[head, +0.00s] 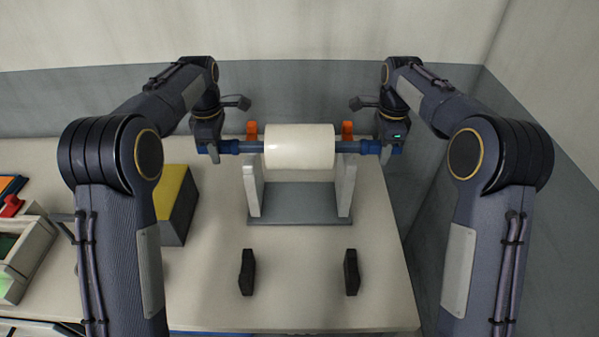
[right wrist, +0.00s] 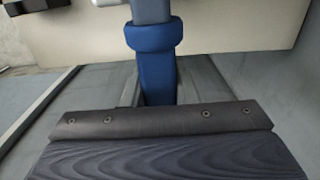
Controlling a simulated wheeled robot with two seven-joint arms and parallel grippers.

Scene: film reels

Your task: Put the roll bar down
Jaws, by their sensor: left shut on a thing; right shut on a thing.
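The roll bar is a blue-grey bar (head: 249,147) with blue ends, running level through a white film roll (head: 299,148). My left gripper (head: 212,148) is shut on its left end, and my right gripper (head: 388,149) is shut on its right end. In the right wrist view, the blue bar end (right wrist: 155,65) runs into my right gripper. The bar is at the tops of the two pale uprights of a stand with a grey base (head: 299,215). I cannot tell whether it rests on them or hangs just above. Orange pieces (head: 347,129) show behind the bar.
Two small black blocks (head: 247,272) (head: 352,272) stand on the table (head: 300,310) in front of the stand. A yellow-topped grey box (head: 176,200) stands left of it. Trays with coloured things (head: 30,240) lie at the far left. Walls close off the back and right.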

